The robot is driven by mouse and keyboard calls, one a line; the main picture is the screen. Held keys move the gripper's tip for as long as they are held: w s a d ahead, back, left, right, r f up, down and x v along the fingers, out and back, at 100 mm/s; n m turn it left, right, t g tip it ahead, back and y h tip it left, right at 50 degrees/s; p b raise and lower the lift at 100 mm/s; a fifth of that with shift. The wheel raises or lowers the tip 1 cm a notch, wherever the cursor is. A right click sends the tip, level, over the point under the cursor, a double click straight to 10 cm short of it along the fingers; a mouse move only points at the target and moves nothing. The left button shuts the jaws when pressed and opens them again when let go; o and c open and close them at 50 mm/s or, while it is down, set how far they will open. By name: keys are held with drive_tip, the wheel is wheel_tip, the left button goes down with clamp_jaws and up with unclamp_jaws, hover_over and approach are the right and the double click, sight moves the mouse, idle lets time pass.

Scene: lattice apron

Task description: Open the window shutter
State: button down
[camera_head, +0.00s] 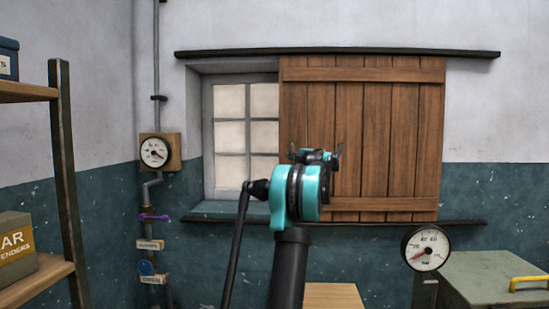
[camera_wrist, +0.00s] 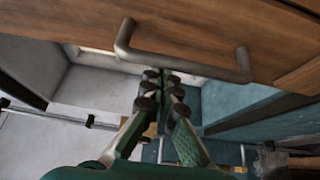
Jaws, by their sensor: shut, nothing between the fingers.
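The wooden shutter (camera_head: 390,130) hangs between two dark rails and covers the right part of the window (camera_head: 230,130). The left panes are uncovered. In the wrist view the shutter's plank face (camera_wrist: 220,35) fills the top, with a grey metal bar handle (camera_wrist: 195,66) on it. My gripper (camera_head: 317,157) is in front of the shutter's lower left part; the arm hides part of the shutter there. In the wrist view my gripper's fingertips (camera_wrist: 164,78) are together and empty, right by the handle's bar. I cannot tell whether they touch it. The handle is not visible in the head view.
The upper rail (camera_head: 340,51) and lower rail (camera_head: 460,222) extend right past the shutter along bare wall. A gauge and pipe (camera_head: 155,151) are left of the window. Another gauge (camera_head: 426,248) and a green box (camera_head: 490,280) stand lower right. A shelf (camera_head: 62,180) is far left.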

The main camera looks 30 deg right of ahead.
drive_tip(key=shift+s+d, duration=0.6)
drive_tip(key=shift+d, duration=0.2)
drive_tip(key=shift+s+d, duration=0.55)
drive_tip(key=shift+d, duration=0.25)
